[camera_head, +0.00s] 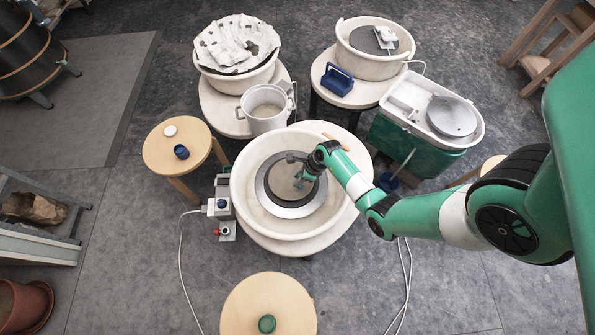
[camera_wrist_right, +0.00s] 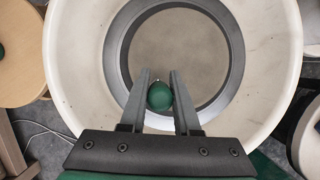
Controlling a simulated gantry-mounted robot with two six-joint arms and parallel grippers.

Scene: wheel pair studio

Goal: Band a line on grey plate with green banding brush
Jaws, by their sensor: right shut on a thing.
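The grey plate (camera_head: 280,179) is a flat, brownish-grey disc inside a darker grey ring on the pottery wheel (camera_head: 291,211), within a white splash basin. It also fills the upper middle of the right wrist view (camera_wrist_right: 180,45). My right gripper (camera_head: 299,167) is over the plate, shut on the green banding brush (camera_wrist_right: 159,97). Its rounded green end shows between the two fingers in the wrist view. The brush tip is hidden there, so I cannot tell whether it touches the plate. My left gripper is not in view.
A stool at the front holds a small green object (camera_head: 267,323). A left stool holds a blue cup (camera_head: 181,152) and a white piece. Behind stand a metal pot (camera_head: 265,118), basins and a blue caddy (camera_head: 337,80). A control box (camera_head: 222,207) is beside the wheel.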

